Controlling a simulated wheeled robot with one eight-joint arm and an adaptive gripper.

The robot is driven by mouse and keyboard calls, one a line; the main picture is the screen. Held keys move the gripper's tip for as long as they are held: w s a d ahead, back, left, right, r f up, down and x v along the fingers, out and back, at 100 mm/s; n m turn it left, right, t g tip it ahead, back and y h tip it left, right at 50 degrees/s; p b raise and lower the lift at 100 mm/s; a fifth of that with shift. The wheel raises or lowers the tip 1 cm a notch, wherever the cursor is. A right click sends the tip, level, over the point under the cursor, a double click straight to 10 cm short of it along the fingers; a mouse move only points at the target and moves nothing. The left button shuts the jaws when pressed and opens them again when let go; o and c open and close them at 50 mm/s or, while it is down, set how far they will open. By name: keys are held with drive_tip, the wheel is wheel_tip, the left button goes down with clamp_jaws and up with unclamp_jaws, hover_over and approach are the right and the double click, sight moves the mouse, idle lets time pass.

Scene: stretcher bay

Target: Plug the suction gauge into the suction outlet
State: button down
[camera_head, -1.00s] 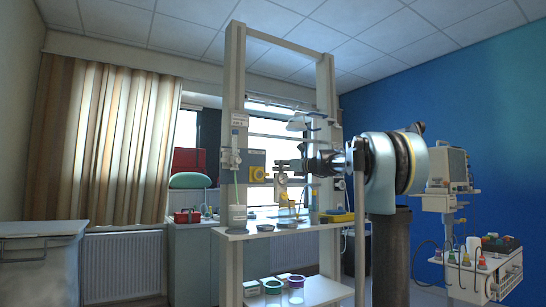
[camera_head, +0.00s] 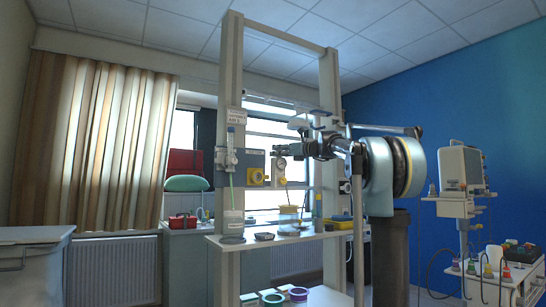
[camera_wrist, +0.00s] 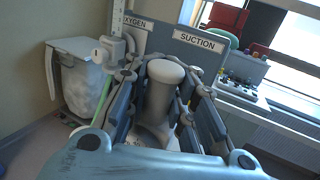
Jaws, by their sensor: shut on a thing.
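The suction gauge has a round dial (camera_head: 281,164) and hangs from my gripper (camera_head: 283,149) in the head view. A yellow stem shows under the dial. In the wrist view my gripper (camera_wrist: 160,80) is shut on the pale, round-topped gauge body (camera_wrist: 163,95). The blue-grey wall panel shows behind it with OXYGEN and SUCTION labels (camera_wrist: 197,39). In the head view the yellow suction outlet (camera_head: 257,177) is on the panel, left of and lower than the dial. The gauge looks apart from the outlet. In the wrist view the outlet is hidden behind gripper and gauge.
An oxygen flowmeter (camera_head: 231,150) with a green tube stands left of the panel. A shelf (camera_head: 265,241) below holds a white canister (camera_head: 232,222) and a clear jar (camera_head: 289,219). White frame posts (camera_head: 328,120) stand close to my arm. A monitor cart (camera_head: 463,205) is at right.

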drive_tip(key=w+a+f, duration=0.3)
drive_tip(key=w+a, duration=0.3)
drive_tip(key=w, duration=0.1)
drive_tip(key=shift+w, duration=0.3)
idle(0.5)
drive_tip(key=shift+a, duration=0.1)
drive_tip(key=shift+s+r+n+g, duration=0.1)
drive_tip(key=shift+n+g, duration=0.2)
idle(0.8)
drive_tip(key=shift+w+a, duration=0.6)
drive_tip(key=shift+w, duration=0.3)
drive_tip(key=shift+w+a, duration=0.55)
drive_tip(key=shift+w, duration=0.35)
idle(3.2)
drive_tip(key=c, duration=1.2)
unclamp_jaws()
drive_tip(key=shift+c, duration=0.2)
